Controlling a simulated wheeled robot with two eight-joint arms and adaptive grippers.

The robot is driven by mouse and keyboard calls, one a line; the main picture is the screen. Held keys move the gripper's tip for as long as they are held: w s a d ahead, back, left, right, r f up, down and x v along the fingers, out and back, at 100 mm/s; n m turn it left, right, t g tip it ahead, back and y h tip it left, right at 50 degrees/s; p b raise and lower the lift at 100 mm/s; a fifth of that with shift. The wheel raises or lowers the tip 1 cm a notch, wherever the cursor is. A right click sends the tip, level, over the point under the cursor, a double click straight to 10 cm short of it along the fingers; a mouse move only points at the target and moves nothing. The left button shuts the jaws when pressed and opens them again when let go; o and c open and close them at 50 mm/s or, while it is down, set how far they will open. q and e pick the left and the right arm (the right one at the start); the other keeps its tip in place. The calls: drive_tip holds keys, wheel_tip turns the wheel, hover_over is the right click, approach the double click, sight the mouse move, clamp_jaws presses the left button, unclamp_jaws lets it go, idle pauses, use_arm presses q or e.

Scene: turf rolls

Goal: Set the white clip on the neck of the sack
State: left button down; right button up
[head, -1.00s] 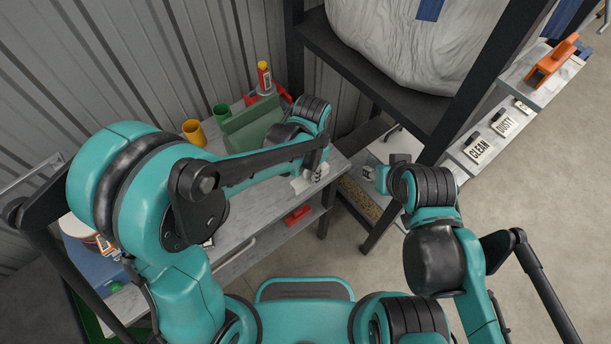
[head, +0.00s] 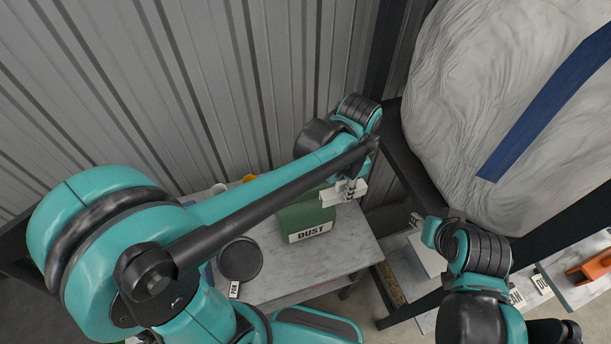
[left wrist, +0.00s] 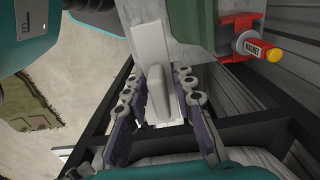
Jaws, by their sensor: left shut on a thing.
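The white clip (left wrist: 152,48) is in my left gripper (left wrist: 160,88), between its two fingers in the left wrist view. In the head view my left gripper (head: 348,189) is shut on the clip, just above the green bin and to the left of the sack. The big pale grey sack (head: 450,110) with a blue strip stands on a black frame at the right. Its neck is not in the head view. My right gripper (head: 424,230) is low, in front of the sack's frame; its fingers are too small to tell if they are open.
A green bin marked DUST (head: 308,222) and a black round lid (head: 240,258) are on the grey bench (head: 335,245). A black frame post (head: 384,50) stands between bench and sack. An orange tool (head: 590,267) lies at the right. A red magnet holder (left wrist: 243,32) shows in the left wrist view.

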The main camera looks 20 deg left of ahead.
use_arm(q)
drive_tip(key=w+a+f, duration=0.1)
drive_tip(key=a+f, duration=0.1)
drive_tip(key=a, duration=0.1)
drive_tip(key=w+a+f, duration=0.1)
drive_tip(key=a+f, duration=0.1)
drive_tip(key=a, duration=0.2)
drive_tip(key=w+a+f, duration=0.1)
drive_tip(key=a+f, duration=0.1)
drive_tip(key=a, duration=0.2)
drive_tip(key=shift+w+f, duration=0.3)
drive_tip(key=shift+w, duration=0.1)
wheel_tip(320, 180, down, 4)
drive_tip(key=shift+f+b, duration=0.1)
drive_tip(key=shift+b, duration=0.3)
drive_tip(key=shift+s, duration=0.1)
drive_tip(key=shift+f, duration=0.15)
drive_tip(key=c, duration=1.3)
unclamp_jaws()
drive_tip(key=shift+o, duration=0.2)
drive_tip(key=shift+r, duration=0.2)
